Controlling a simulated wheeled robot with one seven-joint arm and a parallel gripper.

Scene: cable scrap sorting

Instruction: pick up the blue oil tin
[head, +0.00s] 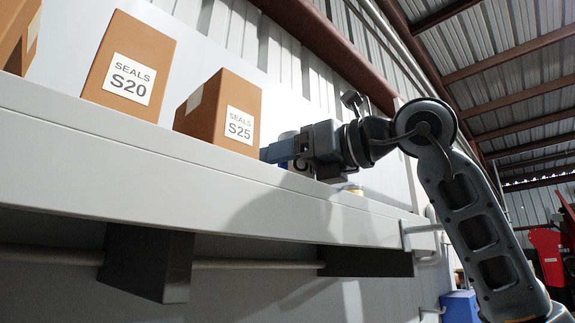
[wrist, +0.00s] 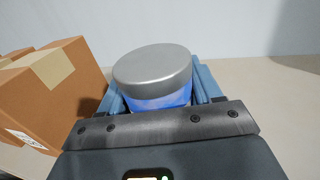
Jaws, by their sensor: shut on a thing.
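The blue oil tin (wrist: 160,103) stands between my fingers in the wrist view, with a round silver-grey lid on a blue body. My gripper (wrist: 160,84) is shut on it, one blue-grey finger on each side. In the head view my gripper (head: 277,151) reaches in from the right above the shelf, and the fingers hide most of the tin. Only a part of a container with a dark letter on a pale label shows behind them. Whether the tin's base touches the shelf cannot be told.
A brown box marked SEALS S25 (head: 213,108) stands close to the left of my gripper. A box marked SEALS S20 (head: 128,70) stands farther left on the pale shelf (head: 180,160). A small yellow-topped item (head: 353,188) sits under my wrist. The shelf right of the tin looks clear.

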